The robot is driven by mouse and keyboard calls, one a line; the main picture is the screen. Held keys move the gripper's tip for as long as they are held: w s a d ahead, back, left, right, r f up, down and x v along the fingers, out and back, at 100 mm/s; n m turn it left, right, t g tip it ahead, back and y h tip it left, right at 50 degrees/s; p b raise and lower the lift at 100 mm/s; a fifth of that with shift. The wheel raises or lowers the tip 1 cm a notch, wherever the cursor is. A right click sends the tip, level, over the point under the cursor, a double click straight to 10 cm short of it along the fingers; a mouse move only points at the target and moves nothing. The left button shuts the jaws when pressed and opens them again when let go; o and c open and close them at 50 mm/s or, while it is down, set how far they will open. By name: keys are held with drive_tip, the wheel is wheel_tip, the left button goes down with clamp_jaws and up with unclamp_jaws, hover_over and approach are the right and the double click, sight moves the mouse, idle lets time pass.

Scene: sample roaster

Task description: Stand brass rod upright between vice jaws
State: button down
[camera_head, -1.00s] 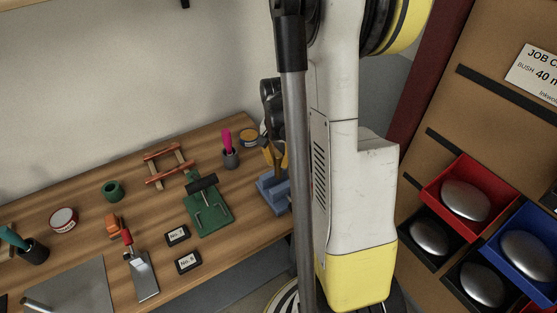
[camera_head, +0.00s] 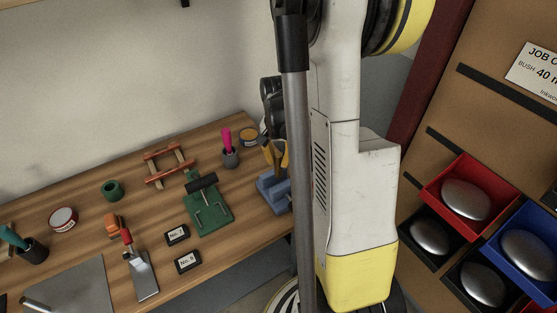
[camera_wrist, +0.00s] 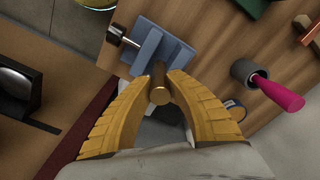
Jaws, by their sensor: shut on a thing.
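The brass rod (camera_wrist: 159,95) is gripped between the yellow fingertips of my gripper (camera_wrist: 161,89) in the wrist view. Its round end faces the camera and its body runs away toward the vice. The blue vice (camera_wrist: 165,50) lies just beyond the fingertips, with its metal screw handle at upper left. In the head view the vice (camera_head: 272,197) stands at the bench's right end, partly behind my arm, with my gripper (camera_head: 275,160) just above it. The rod is hard to make out there. I cannot tell whether the rod touches the jaws.
A grey cup with a pink-handled tool (camera_head: 230,155) and a round tin (camera_head: 249,137) stand close behind the vice. A green fixture (camera_head: 207,208) is to its left. Bins with metal pieces (camera_head: 466,199) are at right.

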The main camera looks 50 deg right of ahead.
sight(279, 174)
drive_tip(key=shift+f, duration=0.25)
drive_tip(key=shift+f+b, duration=2.95)
drive_tip(key=shift+f, duration=0.2)
drive_tip(key=c, duration=1.3)
unclamp_jaws()
drive_tip(key=shift+c, duration=0.2)
drive_tip(key=shift+r, duration=0.1)
drive_tip(key=r, duration=1.2)
drive_tip(key=shift+s+a, duration=0.15)
drive_tip(key=shift+a, duration=0.1)
